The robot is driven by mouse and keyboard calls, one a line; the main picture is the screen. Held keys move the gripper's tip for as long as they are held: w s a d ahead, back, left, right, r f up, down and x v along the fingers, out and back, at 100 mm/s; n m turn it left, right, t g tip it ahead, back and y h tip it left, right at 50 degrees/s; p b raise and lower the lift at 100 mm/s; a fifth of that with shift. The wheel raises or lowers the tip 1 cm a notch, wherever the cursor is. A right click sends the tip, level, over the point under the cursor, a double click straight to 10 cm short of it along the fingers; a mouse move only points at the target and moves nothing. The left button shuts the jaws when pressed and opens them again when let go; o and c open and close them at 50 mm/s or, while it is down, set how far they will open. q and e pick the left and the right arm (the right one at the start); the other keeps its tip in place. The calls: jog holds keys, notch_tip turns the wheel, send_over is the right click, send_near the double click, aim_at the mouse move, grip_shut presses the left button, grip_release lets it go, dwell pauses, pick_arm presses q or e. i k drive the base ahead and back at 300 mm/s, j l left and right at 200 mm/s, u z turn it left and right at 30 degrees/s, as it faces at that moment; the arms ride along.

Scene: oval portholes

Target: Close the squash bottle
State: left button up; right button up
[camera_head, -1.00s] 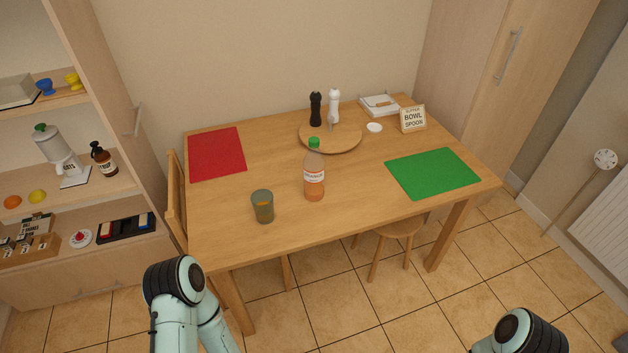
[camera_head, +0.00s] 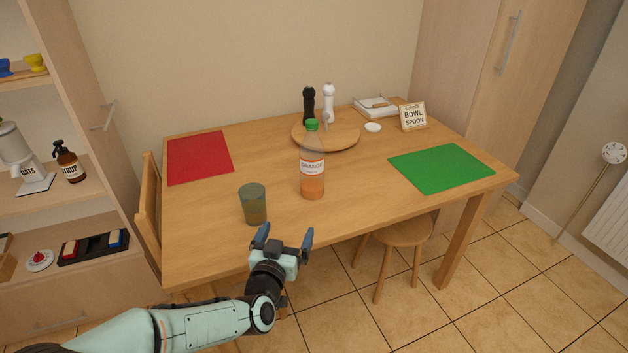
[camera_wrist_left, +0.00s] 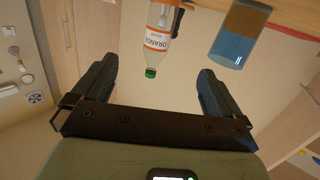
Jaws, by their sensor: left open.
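The squash bottle (camera_head: 312,178) stands upright near the middle of the table, clear with orange liquid and an orange-and-white label. Its green cap (camera_head: 312,125) is at the top of the neck; I cannot tell whether it is screwed tight. The bottle shows upside down in the left wrist view (camera_wrist_left: 158,38), with its green cap (camera_wrist_left: 150,73) between the fingers in the picture. My left gripper (camera_head: 285,237) is open and empty at the table's front edge, in front of the bottle and apart from it. My right gripper is out of view.
A grey-blue glass (camera_head: 252,204) with some drink stands left of the bottle, close to my left gripper. Behind are a round wooden board (camera_head: 340,138), dark and white mills and a small white dish (camera_head: 373,127). Red (camera_head: 200,158) and green (camera_head: 440,168) mats lie at the sides.

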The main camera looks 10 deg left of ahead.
aim_at(311, 152)
jog(key=i+j, duration=0.1)
jog(key=i, duration=0.4)
jog(key=i+j, duration=0.1)
jog(key=i, duration=0.4)
